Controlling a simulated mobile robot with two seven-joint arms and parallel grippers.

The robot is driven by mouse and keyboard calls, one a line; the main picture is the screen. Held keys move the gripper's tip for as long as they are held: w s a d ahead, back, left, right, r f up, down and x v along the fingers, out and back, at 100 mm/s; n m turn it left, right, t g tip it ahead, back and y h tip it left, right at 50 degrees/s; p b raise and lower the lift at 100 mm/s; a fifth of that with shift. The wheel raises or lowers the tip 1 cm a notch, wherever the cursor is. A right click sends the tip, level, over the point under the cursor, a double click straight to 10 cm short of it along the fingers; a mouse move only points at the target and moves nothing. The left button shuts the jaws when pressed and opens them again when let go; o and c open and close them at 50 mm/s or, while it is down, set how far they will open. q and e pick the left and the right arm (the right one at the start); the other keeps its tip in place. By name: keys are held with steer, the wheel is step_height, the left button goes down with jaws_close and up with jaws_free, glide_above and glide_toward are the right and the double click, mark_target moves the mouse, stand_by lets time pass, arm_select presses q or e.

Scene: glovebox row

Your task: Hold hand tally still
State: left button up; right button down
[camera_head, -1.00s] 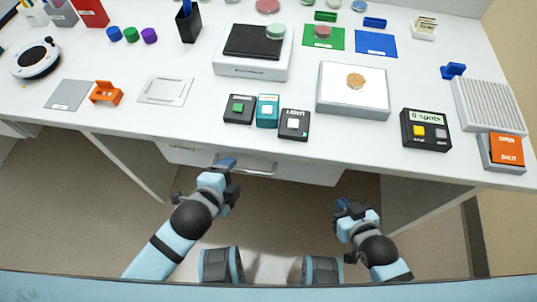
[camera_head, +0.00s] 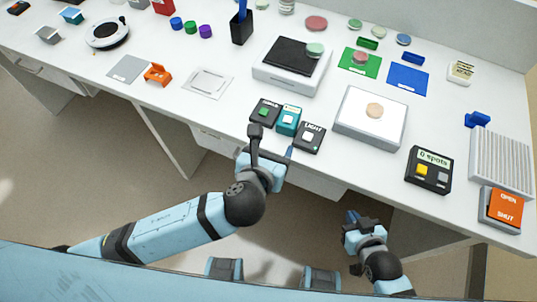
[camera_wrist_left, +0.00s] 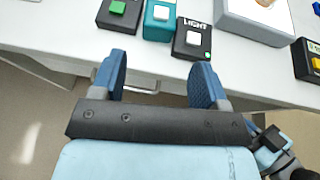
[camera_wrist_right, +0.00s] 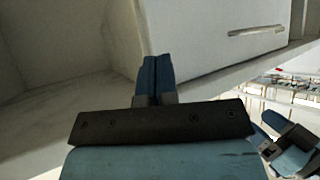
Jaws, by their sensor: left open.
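The hand tally appears to be the black box (camera_head: 429,169) with a "0 spots" display, a yellow button and a grey button. It sits upright near the front edge, right of centre in the head view. Its edge also shows at the right of the left wrist view (camera_wrist_left: 309,60). My left gripper (camera_head: 274,154) is open and empty at the bench's front edge, just short of the LIGHT box (camera_head: 309,137) and well left of the tally. It also shows in the left wrist view (camera_wrist_left: 160,72). My right gripper (camera_head: 350,216) is shut and empty, below the bench front; its fingers touch in the right wrist view (camera_wrist_right: 156,75).
A green-button box (camera_head: 264,111) and a teal box (camera_head: 288,119) stand beside the LIGHT box. A white lit pad (camera_head: 352,138) lies between these and the tally. An orange OPEN/SHUT switch (camera_head: 501,208) is right of the tally. Bare bench surrounds the tally's left side.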

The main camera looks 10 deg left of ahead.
mark_target(286, 123)
arm_select(q)
steer(key=x, duration=1)
steer(key=shift+w+d+f, duration=0.1)
steer(key=shift+w+d, duration=0.05)
steer(key=shift+w, duration=0.1)
steer(key=shift+c, duration=0.5)
steer(key=c, duration=0.6)
steer(key=shift+c, duration=0.2)
